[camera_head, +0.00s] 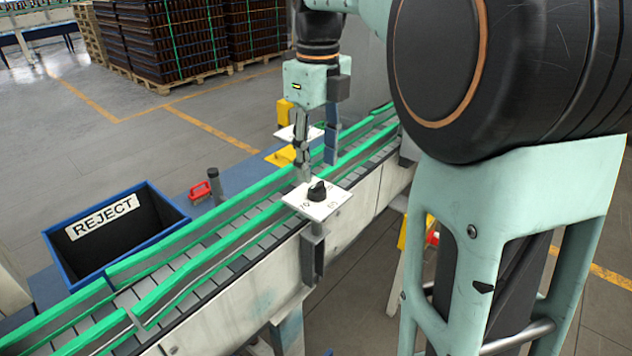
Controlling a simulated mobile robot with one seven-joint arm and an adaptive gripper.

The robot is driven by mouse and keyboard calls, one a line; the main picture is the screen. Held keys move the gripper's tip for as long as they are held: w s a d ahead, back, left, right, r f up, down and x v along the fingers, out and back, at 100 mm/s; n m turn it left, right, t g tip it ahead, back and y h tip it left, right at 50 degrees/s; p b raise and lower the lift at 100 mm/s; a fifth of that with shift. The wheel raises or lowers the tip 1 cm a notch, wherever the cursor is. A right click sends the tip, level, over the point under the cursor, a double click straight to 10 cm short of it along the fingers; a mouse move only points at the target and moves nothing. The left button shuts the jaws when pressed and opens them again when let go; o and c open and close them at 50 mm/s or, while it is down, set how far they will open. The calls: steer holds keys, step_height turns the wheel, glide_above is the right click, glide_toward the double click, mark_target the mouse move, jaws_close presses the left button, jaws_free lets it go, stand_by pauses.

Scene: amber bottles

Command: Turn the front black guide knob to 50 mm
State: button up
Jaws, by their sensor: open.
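The front black guide knob (317,191) sits on a white square dial plate (333,206) at the near side of the conveyor. The plate has printed numbers; 70 and 60 can be made out, while others are hidden or too small to read. The knob's exact setting cannot be told. My gripper (318,168) points down just above and behind the knob in the picture, its two fingers spread apart. It appears empty and not closed around the knob. Part of a second white plate (287,133) shows behind my gripper, on the far side.
Green guide rails (190,233) run along the conveyor (232,240). A blue-rimmed black REJECT bin (160,219) stands at the left. A red item (200,192) and a dark post (214,184) are beside the belt. Pallets of crated bottles (170,40) stand far back.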

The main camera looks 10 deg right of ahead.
mark_target(317, 184)
step_height(317, 184, down, 5)
stand_by(0.3)
steer(key=c, duration=1.2)
